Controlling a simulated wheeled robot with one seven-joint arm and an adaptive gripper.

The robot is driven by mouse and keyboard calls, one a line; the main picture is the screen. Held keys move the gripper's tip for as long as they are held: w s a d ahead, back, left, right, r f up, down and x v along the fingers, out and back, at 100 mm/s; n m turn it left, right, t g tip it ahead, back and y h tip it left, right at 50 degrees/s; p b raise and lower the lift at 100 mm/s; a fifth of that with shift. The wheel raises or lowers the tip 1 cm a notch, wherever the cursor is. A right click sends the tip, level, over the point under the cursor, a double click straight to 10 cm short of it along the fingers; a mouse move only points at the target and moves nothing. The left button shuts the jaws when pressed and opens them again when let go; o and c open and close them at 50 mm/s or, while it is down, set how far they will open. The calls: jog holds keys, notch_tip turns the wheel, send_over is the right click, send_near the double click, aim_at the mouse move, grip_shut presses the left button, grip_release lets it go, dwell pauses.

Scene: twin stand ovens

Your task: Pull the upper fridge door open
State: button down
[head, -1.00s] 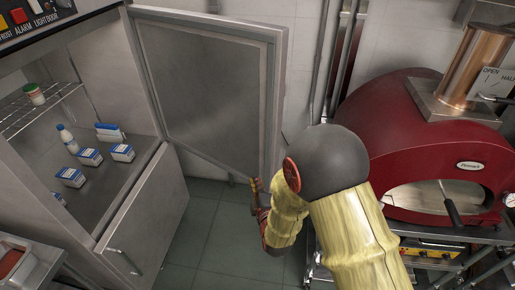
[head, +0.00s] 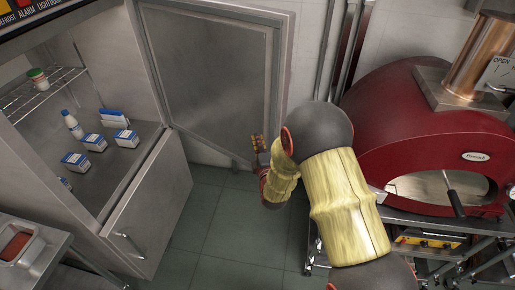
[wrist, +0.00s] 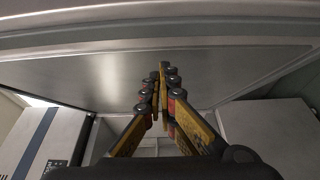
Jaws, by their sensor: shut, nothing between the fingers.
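The upper fridge door (head: 210,75) stands wide open in the head view, swung out to the right with its grey inner panel facing me. It also fills the upper part of the wrist view (wrist: 90,75). My gripper (head: 257,146) is at the door's lower right part, in front of the inner panel. In the wrist view my gripper (wrist: 158,85) has its fingers together with nothing between them. Whether the fingertips touch the door cannot be told. The door's outer handle is hidden.
Inside the fridge are a wire shelf (head: 45,92) with a jar, and several cartons (head: 93,142) and a bottle below. The lower fridge door (head: 150,210) is shut. A red oven (head: 420,125) stands close at the right. Green floor tiles (head: 220,225) lie clear between.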

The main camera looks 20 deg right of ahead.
jog(key=shift+w+d, duration=0.75)
jog(key=shift+d, duration=0.25)
jog(key=w+d+b, duration=0.8)
jog(key=w+d, duration=0.9)
jog(key=shift+d, duration=0.3)
jog(key=shift+s+a+b, duration=0.1)
jog(key=shift+b, duration=0.3)
